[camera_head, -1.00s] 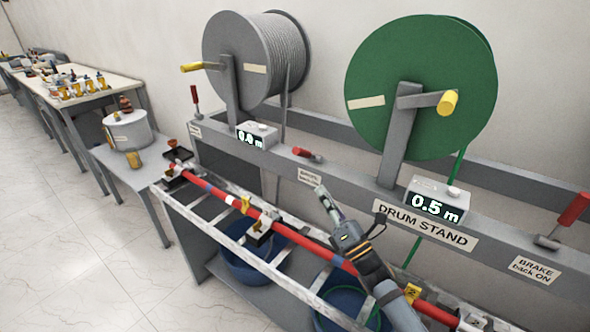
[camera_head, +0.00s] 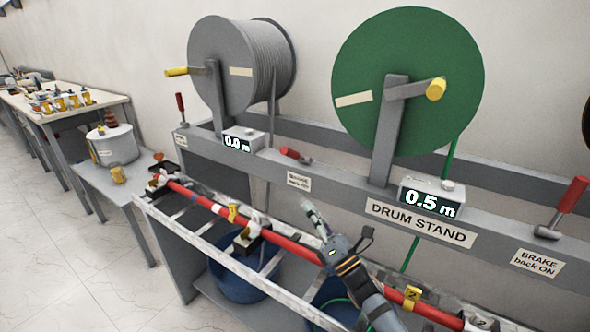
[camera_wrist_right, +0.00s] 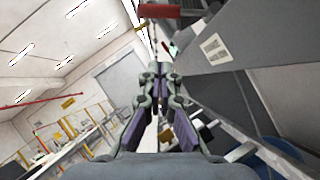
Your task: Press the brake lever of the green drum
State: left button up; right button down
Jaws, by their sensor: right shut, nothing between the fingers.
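The green drum (camera_head: 405,75) hangs on the drum stand, with a yellow crank knob and a counter (camera_head: 432,199) reading 0.5 m. Left of it on the stand's beam is a red-handled brake lever (camera_head: 295,155), lying low, with a brake label below it. In the right wrist view a red handle (camera_wrist_right: 158,11) lies across the top edge, beyond the fingertips. My right gripper (camera_head: 312,210) is shut and empty, just below and right of that low lever in the head view, apart from it. It also shows in the wrist view (camera_wrist_right: 163,72). My left gripper is out of view.
Another red lever (camera_head: 570,200) stands tilted at the right, and one (camera_head: 181,110) stands by the grey drum (camera_head: 225,70). A red pole (camera_head: 285,243) lies on a rack in front of the stand. Blue tubs (camera_head: 240,275) sit beneath.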

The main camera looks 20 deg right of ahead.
aim_at(295, 155)
jog(key=d+r+p+x, duration=0.2)
jog(key=p+x, duration=0.3)
jog(key=x, duration=0.7)
jog(key=shift+s+p, duration=0.25)
jog(key=shift+p, duration=0.1)
